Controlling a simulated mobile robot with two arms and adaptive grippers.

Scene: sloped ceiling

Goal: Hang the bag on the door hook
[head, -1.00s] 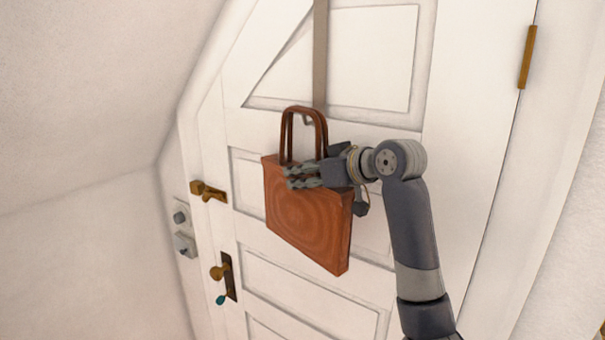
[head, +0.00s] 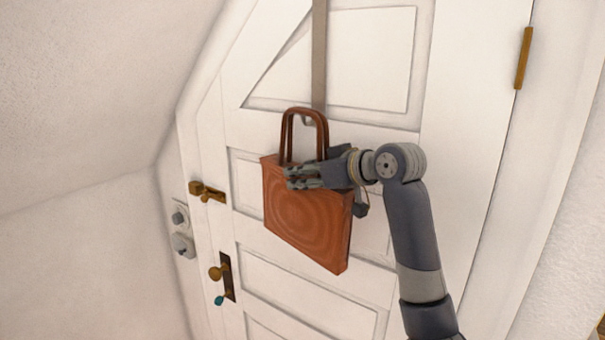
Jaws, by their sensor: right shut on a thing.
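The brown bag (head: 307,226) is upright in front of the white door (head: 463,110), its two looped handles (head: 303,111) pointing up. My right gripper (head: 290,177) is shut on the bag near its top edge, at the base of the handles. The door hook (head: 319,58) is a grey strap hanging down the door. Its lower end shows partly through the handle loops, and the handles overlap it in the picture. I cannot tell whether a handle is around the hook or only in front of it. My left gripper is out of view.
A brass handle (head: 207,192) and a brass knob (head: 217,272) with a key are on the door's left side. A sloped ceiling (head: 90,90) closes in at upper left. A brass hinge (head: 524,58) is at right.

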